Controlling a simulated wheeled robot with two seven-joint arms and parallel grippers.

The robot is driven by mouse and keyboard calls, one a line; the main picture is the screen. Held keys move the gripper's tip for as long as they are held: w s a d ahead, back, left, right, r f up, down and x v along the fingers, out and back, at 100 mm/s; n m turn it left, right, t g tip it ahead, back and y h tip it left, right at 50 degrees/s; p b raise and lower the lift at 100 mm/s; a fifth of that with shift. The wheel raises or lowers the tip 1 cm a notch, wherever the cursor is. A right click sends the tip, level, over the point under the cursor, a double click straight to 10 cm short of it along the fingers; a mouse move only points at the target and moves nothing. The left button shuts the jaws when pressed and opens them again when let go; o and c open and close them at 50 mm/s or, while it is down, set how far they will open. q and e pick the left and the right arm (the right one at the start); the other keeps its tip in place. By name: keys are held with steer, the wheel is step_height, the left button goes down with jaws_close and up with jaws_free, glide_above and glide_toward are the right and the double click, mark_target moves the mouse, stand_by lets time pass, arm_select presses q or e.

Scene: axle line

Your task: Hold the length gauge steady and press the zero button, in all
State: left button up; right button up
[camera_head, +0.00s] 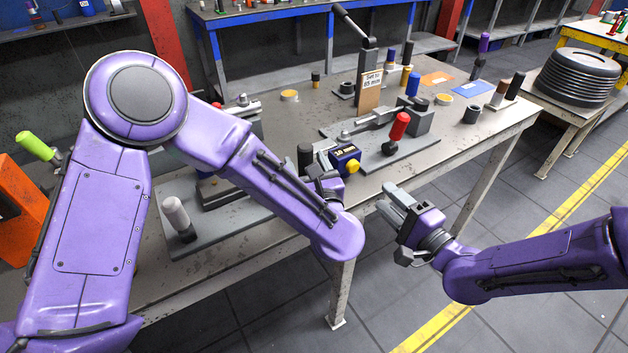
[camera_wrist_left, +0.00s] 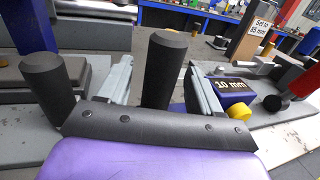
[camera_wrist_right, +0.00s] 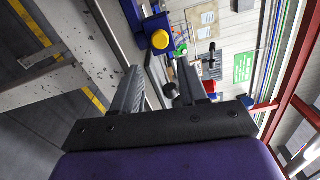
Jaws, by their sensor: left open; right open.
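The length gauge (camera_head: 343,154) is a dark blue box at the table's front edge, with a yellow button (camera_head: 352,167) on its front. In the left wrist view the gauge (camera_wrist_left: 228,94) reads "10 mm". A black upright grip (camera_head: 305,154) stands to its left. My left gripper (camera_head: 318,172) is open; in the left wrist view the black grip (camera_wrist_left: 166,65) stands between its fingers, apparently clear of both. My right gripper (camera_head: 388,199) is open and empty, off the table's front edge, right of the gauge. The yellow button (camera_wrist_right: 160,40) shows beyond its fingers in the right wrist view.
A sign (camera_head: 370,90) reads "Set to 85 mm". A red-handled clamp (camera_head: 397,130) stands right of the gauge, and a grey-white handle (camera_head: 178,217) on the left plate. Several cylinders stand on the table behind. Floor is open before the table's right part.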

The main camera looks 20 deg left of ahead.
arm_select(q)
steer(key=shift+x, duration=1.45)
steer(key=shift+c, duration=0.4)
steer(key=c, duration=1)
jaws_close()
arm_select(e)
steer(key=shift+c, duration=0.9)
jaws_close()
